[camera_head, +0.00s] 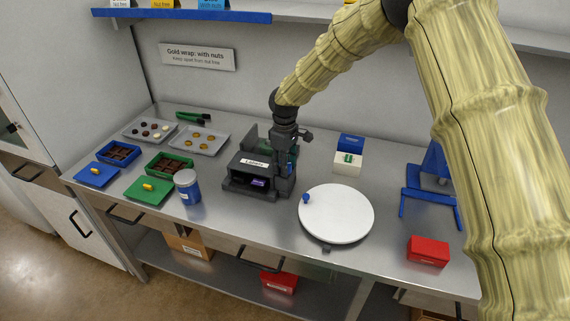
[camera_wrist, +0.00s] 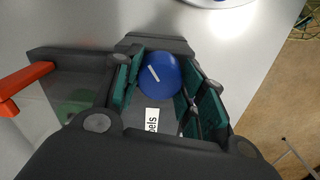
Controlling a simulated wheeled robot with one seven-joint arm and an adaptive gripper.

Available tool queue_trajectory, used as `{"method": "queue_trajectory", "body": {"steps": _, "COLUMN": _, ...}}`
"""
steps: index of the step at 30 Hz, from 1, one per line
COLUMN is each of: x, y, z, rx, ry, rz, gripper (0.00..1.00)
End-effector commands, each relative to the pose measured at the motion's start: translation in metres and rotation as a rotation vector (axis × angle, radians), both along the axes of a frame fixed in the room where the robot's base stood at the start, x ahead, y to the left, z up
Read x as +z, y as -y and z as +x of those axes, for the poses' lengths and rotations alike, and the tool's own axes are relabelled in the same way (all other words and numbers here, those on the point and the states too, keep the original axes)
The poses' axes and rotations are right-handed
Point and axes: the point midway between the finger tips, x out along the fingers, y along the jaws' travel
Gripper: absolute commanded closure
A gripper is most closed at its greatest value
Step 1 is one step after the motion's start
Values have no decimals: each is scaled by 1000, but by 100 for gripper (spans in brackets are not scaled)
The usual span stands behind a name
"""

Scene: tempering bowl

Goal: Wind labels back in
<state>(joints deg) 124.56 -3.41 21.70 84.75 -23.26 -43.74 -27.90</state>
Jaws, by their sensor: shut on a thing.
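The label dispenser (camera_head: 236,178) is a dark box with a white "Labels" plate (camera_head: 254,163) and a dark opening at the front. It stands mid-counter. My gripper (camera_head: 290,172) reaches down at the dispenser's right side. In the wrist view, my gripper (camera_wrist: 166,88) is shut on a round blue knob (camera_wrist: 160,72) with a white mark, between its green pads. The mark runs slantwise. Part of the "Labels" plate (camera_wrist: 152,120) shows below the knob. An orange-red lever-like part (camera_wrist: 24,80) sticks out at the left.
A white turntable (camera_head: 338,215) with a blue knob stands close right. A white box with a blue lid (camera_head: 348,163) is behind. A red box (camera_head: 428,251) and blue stand (camera_head: 431,185) are farther right.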

Motion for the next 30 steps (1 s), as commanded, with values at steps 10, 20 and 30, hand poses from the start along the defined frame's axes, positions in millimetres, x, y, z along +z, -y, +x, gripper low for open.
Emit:
{"method": "queue_trajectory", "body": {"steps": 10, "x": 1, "y": 1, "z": 1, "rx": 328, "ry": 2, "rz": 1, "gripper": 83}}
{"method": "queue_trajectory", "body": {"steps": 20, "x": 1, "y": 1, "z": 1, "rx": 624, "ry": 1, "rz": 0, "gripper": 83}}
{"method": "queue_trajectory", "body": {"steps": 30, "x": 1, "y": 1, "z": 1, "rx": 832, "ry": 1, "rz": 0, "gripper": 83}}
